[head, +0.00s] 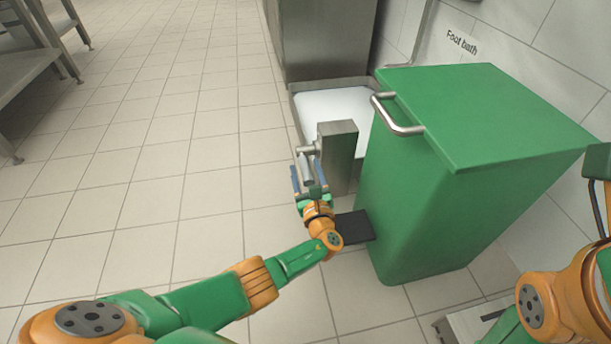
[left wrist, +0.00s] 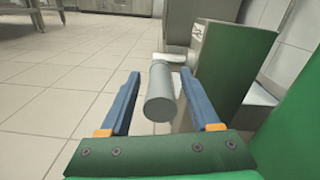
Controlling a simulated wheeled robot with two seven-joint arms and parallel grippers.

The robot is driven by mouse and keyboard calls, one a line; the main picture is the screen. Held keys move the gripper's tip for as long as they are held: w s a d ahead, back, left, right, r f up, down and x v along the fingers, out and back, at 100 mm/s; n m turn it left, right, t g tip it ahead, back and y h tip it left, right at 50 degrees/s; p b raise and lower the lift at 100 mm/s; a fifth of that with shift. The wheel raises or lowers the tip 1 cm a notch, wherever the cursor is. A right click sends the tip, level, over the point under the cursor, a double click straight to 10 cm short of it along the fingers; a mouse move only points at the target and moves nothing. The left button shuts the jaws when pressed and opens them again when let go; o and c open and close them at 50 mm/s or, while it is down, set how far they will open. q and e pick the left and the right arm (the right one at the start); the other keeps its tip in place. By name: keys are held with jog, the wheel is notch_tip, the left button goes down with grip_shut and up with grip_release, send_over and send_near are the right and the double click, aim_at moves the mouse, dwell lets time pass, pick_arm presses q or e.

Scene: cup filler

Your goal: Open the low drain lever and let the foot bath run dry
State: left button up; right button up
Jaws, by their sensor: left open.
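The foot bath (head: 297,98) is a low metal-rimmed basin on the floor, with a pale surface inside, beyond the green bin. A metal post (head: 340,158) stands at its near edge. The grey cylindrical lever handle (head: 307,168) sticks out from the left of the post; in the left wrist view the handle (left wrist: 161,93) points toward the camera. My left gripper (head: 306,178) is open at the handle. In the left wrist view its blue fingers (left wrist: 160,78) stand either side of the handle, with gaps showing. My right gripper is out of view.
A large green bin (head: 430,190) with a metal handle (head: 396,115) and black pedal (head: 354,227) stands close right of my left gripper. A steel cabinet (head: 322,38) is behind the bath. The tiled floor at left is clear, with steel shelving (head: 25,70) far left.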

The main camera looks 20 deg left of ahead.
pick_arm(q)
grip_shut()
dwell(1.4)
